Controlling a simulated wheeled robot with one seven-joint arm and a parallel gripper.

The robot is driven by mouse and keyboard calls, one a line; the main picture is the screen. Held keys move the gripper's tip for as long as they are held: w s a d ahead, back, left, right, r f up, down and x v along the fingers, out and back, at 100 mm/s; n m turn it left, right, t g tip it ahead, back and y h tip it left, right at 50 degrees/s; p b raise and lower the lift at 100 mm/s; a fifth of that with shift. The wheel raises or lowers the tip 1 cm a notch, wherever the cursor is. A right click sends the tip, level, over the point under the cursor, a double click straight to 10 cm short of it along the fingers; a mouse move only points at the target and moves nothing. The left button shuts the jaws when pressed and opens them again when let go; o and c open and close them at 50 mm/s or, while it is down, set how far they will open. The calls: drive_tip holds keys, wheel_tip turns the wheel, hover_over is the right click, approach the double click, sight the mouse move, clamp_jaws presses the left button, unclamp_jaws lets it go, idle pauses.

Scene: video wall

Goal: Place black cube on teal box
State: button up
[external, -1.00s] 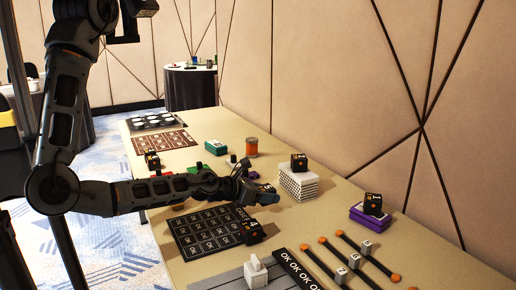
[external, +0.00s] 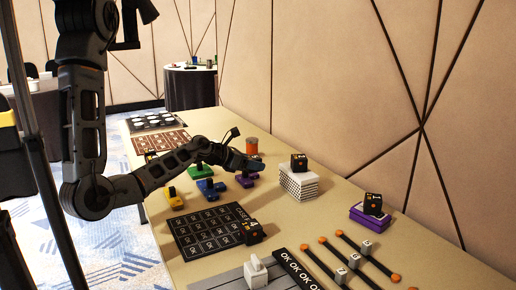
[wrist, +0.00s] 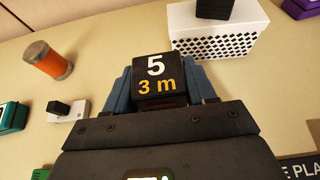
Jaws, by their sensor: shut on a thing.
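My gripper (wrist: 167,85) is shut on a black cube (wrist: 155,70) marked "5" and "3 m" in the wrist view. The cube sits between the two blue-grey fingers. In the external view my gripper (external: 258,166) is over the table, left of the white perforated box; the held cube cannot be made out there. A teal box (wrist: 12,117) shows at the left edge of the wrist view, left of the gripper and apart from the cube. In the external view my arm seems to hide it.
An orange can (external: 251,146) stands beyond my gripper. The white perforated box (external: 298,183) bears another black cube (external: 299,162). A purple box (external: 370,218) with a black cube is at right. Colored knobbed blocks and a black grid mat (external: 208,230) lie near my arm.

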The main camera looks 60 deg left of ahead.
drive_tip(key=a+r+b, duration=0.2)
drive_tip(key=a+r, duration=0.2)
drive_tip(key=a, duration=0.9)
drive_tip(key=a+r+b, duration=0.2)
drive_tip(key=a+r, duration=0.2)
drive_tip(key=a, duration=0.9)
drive_tip(key=a+f, duration=0.2)
drive_tip(key=a, duration=0.1)
drive_tip(key=a+f+b, duration=0.1)
drive_tip(key=a+f, duration=0.1)
drive_tip(key=a, duration=0.2)
drive_tip(key=a+f, duration=0.2)
drive_tip(key=a, duration=0.1)
drive_tip(key=shift+w+a+f+b, duration=0.3)
drive_tip(key=shift+a+b, duration=0.05)
drive_tip(key=shift+b, duration=0.05)
drive_tip(key=shift+a+f, duration=0.3)
drive_tip(key=shift+f+b, duration=0.3)
drive_tip(key=shift+f, duration=1.6)
drive_tip(key=shift+f, duration=0.1)
drive_tip(key=o, duration=1.1)
drive_tip(key=shift+c, duration=0.2)
